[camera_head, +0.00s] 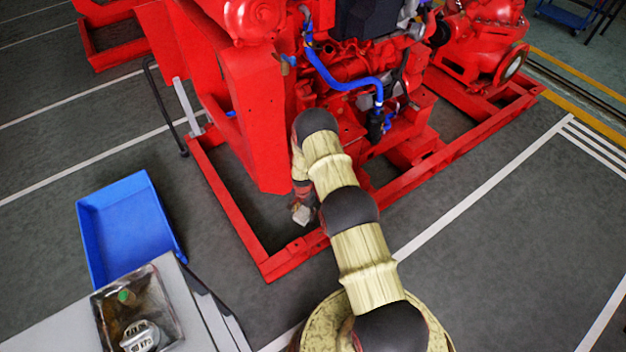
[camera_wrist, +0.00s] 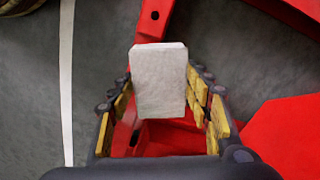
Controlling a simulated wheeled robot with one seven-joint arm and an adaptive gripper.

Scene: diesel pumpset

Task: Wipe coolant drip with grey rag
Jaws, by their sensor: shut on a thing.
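The grey rag (camera_wrist: 160,80) shows as a pale, block-like pad between the two yellow-padded fingers of my gripper (camera_wrist: 163,108) in the wrist view. My gripper is shut on it. In the head view the rag (camera_head: 301,215) is a small light patch at the end of my gripper (camera_head: 302,205), low over the near corner of the red base frame (camera_head: 290,256). I cannot tell whether the rag touches the frame. I cannot make out a coolant drip in either view.
The red diesel engine (camera_head: 350,65) with blue hoses (camera_head: 345,85) stands behind my arm. A blue tray (camera_head: 130,228) lies at the left. A metal tray (camera_head: 165,290) with a cap (camera_head: 140,336) sits on a grey table (camera_head: 60,332). Open floor (camera_head: 500,240) lies at the right.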

